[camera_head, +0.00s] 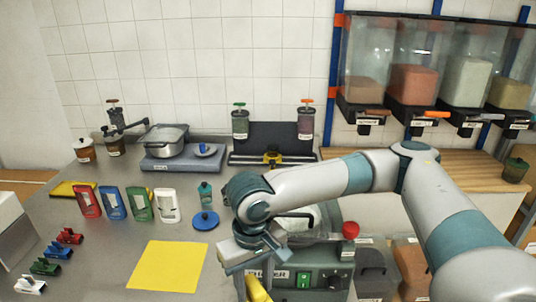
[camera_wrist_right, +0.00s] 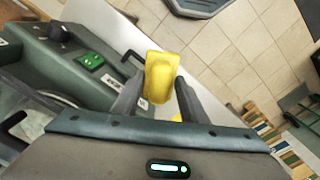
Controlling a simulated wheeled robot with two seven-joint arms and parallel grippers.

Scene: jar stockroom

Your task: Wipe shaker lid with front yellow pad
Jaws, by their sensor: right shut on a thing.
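A yellow pad (camera_head: 257,290) is in my right gripper (camera_head: 248,270), low in the head view in front of the green-grey machine. The right wrist view shows the yellow pad (camera_wrist_right: 160,78) gripped between the two fingers (camera_wrist_right: 157,95). A second yellow pad (camera_head: 72,189) lies at the far left of the table. I cannot tell which thing is the shaker lid. My left gripper is not in view.
A flat yellow sheet (camera_head: 168,266) lies at the front of the table. Red, blue, green and white packs (camera_head: 140,204) stand in a row behind it. The machine with a green switch (camera_head: 304,280) is beside my right gripper. Coloured clips (camera_head: 45,267) line the left.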

